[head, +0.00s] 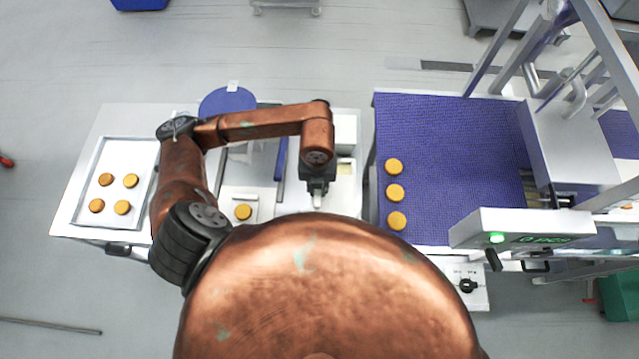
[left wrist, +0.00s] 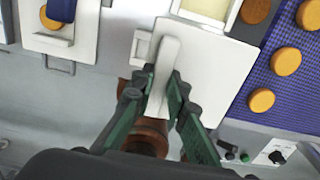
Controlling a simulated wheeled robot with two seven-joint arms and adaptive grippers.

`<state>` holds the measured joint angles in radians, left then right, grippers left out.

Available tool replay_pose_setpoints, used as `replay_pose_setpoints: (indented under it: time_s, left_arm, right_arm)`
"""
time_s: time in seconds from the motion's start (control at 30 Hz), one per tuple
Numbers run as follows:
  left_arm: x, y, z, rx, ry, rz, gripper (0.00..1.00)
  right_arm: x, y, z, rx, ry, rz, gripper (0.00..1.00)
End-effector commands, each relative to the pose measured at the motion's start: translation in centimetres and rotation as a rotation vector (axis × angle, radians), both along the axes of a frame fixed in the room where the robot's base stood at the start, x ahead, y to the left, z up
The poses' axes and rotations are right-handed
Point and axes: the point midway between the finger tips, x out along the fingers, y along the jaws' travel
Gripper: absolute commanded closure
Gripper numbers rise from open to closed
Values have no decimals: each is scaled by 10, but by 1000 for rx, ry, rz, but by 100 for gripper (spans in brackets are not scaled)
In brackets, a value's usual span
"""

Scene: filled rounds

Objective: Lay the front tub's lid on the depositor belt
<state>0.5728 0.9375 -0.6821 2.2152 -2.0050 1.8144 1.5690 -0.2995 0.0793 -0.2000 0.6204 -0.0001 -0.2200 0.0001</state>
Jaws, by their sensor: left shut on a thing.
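My left gripper (head: 317,193) points down over the table, just left of the blue mesh depositor belt (head: 450,150). In the left wrist view, its green fingers (left wrist: 163,98) are shut on the upright white handle of a flat, square white lid (left wrist: 207,68). I cannot tell whether the lid is clear of what lies under it. A tub with pale yellow filling (head: 345,168) shows open just behind the gripper; its filling also shows in the left wrist view (left wrist: 207,8). A white lid (head: 345,130) is farther back. My right gripper is not in view.
Several orange-brown rounds (head: 396,192) stand along the belt's left edge; the rest of the belt is bare. A white tray (head: 90,165) with several rounds is at far left. One round (head: 243,212) sits on a small white stand. A machine (head: 535,228) borders the belt's right.

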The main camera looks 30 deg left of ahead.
Motion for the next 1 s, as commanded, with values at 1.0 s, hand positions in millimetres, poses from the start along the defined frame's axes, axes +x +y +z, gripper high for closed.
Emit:
replay_pose_setpoints:
  time_s: [1.0]
  left_arm:
    - [0,0,47,0,0,-2,100]
  right_arm:
    - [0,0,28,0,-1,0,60]
